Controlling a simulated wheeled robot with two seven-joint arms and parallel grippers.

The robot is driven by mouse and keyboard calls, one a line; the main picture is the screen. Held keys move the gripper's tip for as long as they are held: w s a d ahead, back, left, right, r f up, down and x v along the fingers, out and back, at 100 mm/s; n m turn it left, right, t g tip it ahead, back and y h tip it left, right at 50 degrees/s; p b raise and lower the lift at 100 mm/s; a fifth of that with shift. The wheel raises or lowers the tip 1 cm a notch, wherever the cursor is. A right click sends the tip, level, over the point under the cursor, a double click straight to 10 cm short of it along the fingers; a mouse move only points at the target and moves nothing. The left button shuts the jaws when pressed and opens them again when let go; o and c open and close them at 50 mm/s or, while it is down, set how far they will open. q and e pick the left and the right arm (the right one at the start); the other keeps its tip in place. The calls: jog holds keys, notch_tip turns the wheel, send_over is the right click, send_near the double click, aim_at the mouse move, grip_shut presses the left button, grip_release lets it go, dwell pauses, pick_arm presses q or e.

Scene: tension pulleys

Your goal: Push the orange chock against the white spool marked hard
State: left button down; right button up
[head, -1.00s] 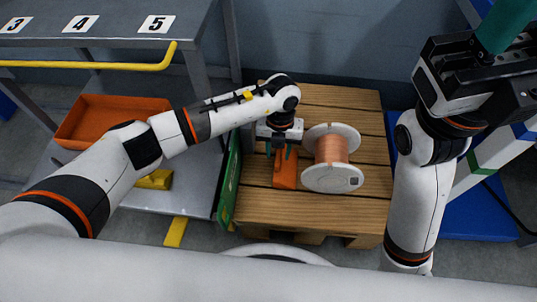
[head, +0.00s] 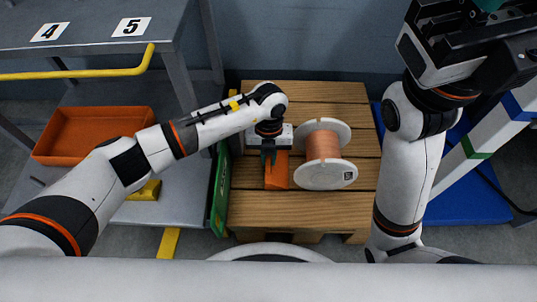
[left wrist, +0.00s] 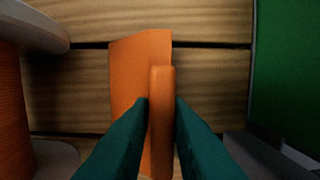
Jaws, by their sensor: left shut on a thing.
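The orange chock (head: 277,172) lies on the wooden pallet, left of the white spool (head: 325,176). The spool lies on its side with copper-coloured winding between two white flanges and a small dark label on its near flange. My left gripper (head: 268,158) is over the chock, its dark green fingers shut on the chock's raised rib. In the left wrist view the rib of the chock (left wrist: 160,110) stands between the fingertips (left wrist: 160,105). A strip of planks separates the chock from the spool flanges (left wrist: 45,25). My right gripper (head: 490,12) is partly cut off at the top right.
The pallet (head: 300,210) has bare planks in front and behind. A green panel (head: 220,195) stands along its left edge. An orange bin (head: 75,135) and a yellow block (head: 147,190) are on the grey shelf at left. A blue mat (head: 470,205) is at right.

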pick_arm(q)
jog(key=c, duration=1.3)
grip_release()
